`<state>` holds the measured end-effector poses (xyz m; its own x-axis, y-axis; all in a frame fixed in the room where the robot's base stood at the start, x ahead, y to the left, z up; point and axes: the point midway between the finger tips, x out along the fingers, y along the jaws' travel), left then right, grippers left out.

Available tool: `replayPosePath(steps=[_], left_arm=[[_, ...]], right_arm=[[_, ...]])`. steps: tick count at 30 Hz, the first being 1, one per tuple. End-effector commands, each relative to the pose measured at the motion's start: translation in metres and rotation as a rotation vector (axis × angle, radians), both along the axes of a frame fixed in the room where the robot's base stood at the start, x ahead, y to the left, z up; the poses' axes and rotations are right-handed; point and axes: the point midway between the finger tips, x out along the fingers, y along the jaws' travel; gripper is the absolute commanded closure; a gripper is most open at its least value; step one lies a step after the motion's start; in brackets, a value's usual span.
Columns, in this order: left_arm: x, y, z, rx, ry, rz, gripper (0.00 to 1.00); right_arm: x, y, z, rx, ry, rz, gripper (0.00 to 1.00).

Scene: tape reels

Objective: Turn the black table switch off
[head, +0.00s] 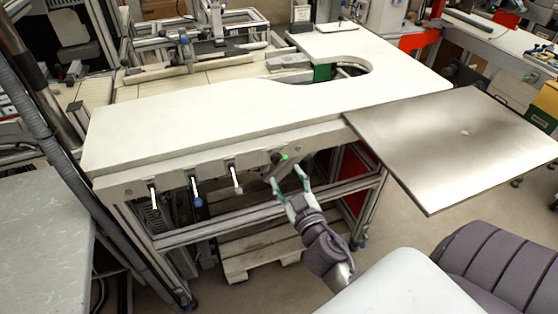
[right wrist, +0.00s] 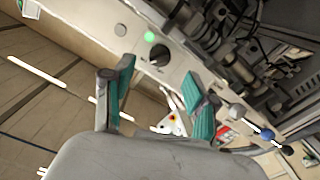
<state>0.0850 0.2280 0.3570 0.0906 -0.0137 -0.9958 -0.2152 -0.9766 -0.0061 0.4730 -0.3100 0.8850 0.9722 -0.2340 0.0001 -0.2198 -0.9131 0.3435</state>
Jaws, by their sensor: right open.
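The black table switch (right wrist: 160,53) is a round dark knob on the pale front rail of the white table. In the head view the switch (head: 276,157) is small, and its exact setting cannot be told. A green light (right wrist: 150,37) glows beside it; the light (head: 284,157) also shows in the head view. My right gripper (head: 288,180) is open and empty, just below and in front of the switch. In the right wrist view the teal-padded fingers of this gripper (right wrist: 158,78) stand apart on either side below the knob, with no visible contact. My left gripper is not in view.
Levers with a black knob (head: 153,200), a blue knob (head: 198,202) and a grey knob (head: 238,190) hang from the rail to the left. A metal plate (head: 450,145) juts out at right. A wooden pallet (head: 262,254) lies under the table.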

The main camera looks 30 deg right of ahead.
Motion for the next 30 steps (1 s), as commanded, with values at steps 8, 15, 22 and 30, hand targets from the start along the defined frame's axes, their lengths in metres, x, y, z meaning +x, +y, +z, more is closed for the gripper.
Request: replayPosePath(steps=[8,15,22,30], left_arm=[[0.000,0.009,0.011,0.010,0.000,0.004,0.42],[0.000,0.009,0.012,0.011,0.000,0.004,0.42],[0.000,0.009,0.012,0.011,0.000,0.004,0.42],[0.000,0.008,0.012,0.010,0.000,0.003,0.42]], right_arm=[[0.043,-0.010,0.001,0.000,-0.001,0.000,0.42],[0.053,-0.013,-0.001,0.000,0.001,0.000,0.42],[0.053,-0.013,-0.001,0.000,0.001,0.001,0.47],[0.053,-0.013,-0.001,0.000,0.001,0.001,0.92]])
